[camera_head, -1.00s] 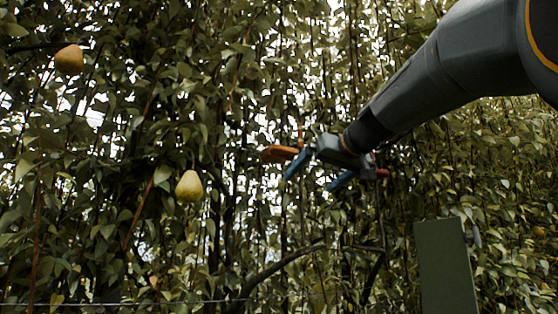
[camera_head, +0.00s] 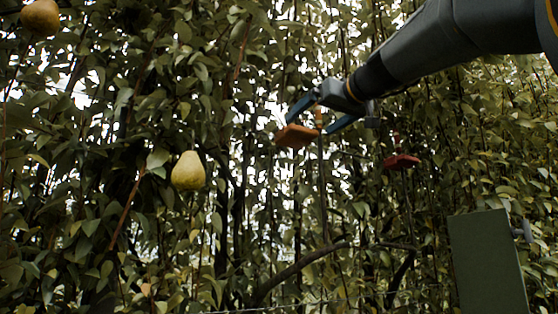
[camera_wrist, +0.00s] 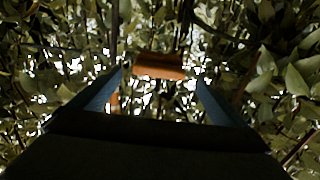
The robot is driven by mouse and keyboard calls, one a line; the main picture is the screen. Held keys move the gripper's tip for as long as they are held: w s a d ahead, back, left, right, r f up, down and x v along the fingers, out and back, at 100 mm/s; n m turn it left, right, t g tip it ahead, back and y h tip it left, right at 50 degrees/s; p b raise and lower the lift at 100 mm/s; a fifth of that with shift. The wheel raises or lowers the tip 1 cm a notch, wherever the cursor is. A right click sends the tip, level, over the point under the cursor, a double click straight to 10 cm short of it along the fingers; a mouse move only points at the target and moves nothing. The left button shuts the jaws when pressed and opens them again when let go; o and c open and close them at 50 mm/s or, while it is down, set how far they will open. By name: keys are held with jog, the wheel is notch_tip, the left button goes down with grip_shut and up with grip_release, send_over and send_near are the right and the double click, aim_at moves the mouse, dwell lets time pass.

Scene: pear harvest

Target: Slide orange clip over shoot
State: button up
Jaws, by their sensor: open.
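The orange clip (camera_head: 297,136) is a flat block in front of the foliage, near the middle of the head view. In the wrist view it (camera_wrist: 160,66) lies across the space between my fingertips, at or just beyond their ends. My gripper (camera_head: 313,121) has two blue fingers, spread apart around the clip's near side. Whether they touch it I cannot tell. A thin upright brown shoot (camera_head: 322,190) runs below and right of the clip. Whether the clip is around the shoot or beside it is unclear.
A red clip (camera_head: 402,161) hangs at a stem further right. Pears hang at left (camera_head: 188,171) and upper left (camera_head: 41,16). A green panel (camera_head: 488,262) stands at lower right. A dark branch (camera_head: 300,268) crosses below; leaves are dense all round.

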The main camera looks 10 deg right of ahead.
aim_at(306, 129)
jog(key=shift+p+x, duration=1.45)
jog(key=shift+x, duration=1.65)
jog(key=shift+d, duration=0.1)
